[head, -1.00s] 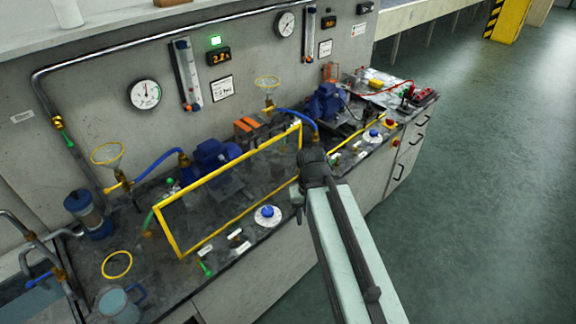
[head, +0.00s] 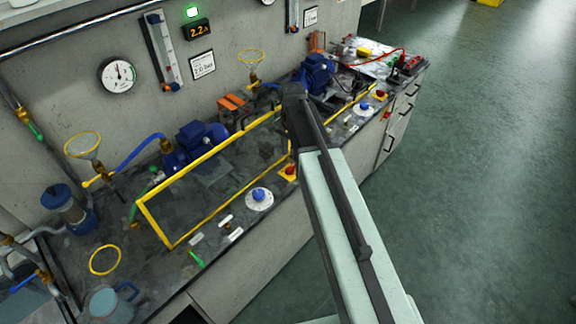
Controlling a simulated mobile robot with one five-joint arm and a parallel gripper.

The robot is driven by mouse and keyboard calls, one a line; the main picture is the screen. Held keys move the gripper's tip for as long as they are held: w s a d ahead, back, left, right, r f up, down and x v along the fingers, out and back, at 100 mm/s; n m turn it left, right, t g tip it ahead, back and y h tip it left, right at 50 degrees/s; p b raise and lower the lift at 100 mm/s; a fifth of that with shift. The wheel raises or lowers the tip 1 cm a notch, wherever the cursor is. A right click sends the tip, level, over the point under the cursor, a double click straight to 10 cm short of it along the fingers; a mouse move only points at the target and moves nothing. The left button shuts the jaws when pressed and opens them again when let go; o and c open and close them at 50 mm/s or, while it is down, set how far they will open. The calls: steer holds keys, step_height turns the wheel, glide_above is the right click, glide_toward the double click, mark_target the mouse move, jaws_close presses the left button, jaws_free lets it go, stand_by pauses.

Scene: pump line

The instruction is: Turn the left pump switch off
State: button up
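The left pump (head: 200,140) is a blue motor unit behind a clear guard with a yellow frame (head: 165,225). In front of the guard, on the bench edge, is a blue knob (head: 259,195) on a white round dial. Small labelled fittings (head: 226,221) sit left of it, too small to tell apart. Which of these is the left pump switch, and its position, I cannot tell. My arm rises from the bottom right to a dark joint above and right of the knob. My gripper is not visible; the arm may hide it.
A red button on a yellow base (head: 289,172) is right of the knob, close to my arm. A second blue pump (head: 317,73) and blue knob (head: 364,109) are farther right. A green lamp (head: 193,11) is lit on the wall. The floor at right is clear.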

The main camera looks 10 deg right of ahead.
mark_target(290, 167)
steer(key=shift+w+m, duration=0.4)
steer(key=shift+w, duration=0.05)
steer(key=shift+s+f+b, duration=0.15)
steer(key=shift+f+b, duration=0.1)
steer(key=shift+b, duration=0.05)
step_height(290, 167, down, 8)
steer(key=b, duration=0.7)
steer(key=shift+r, duration=0.25)
steer(key=shift+r, duration=0.1)
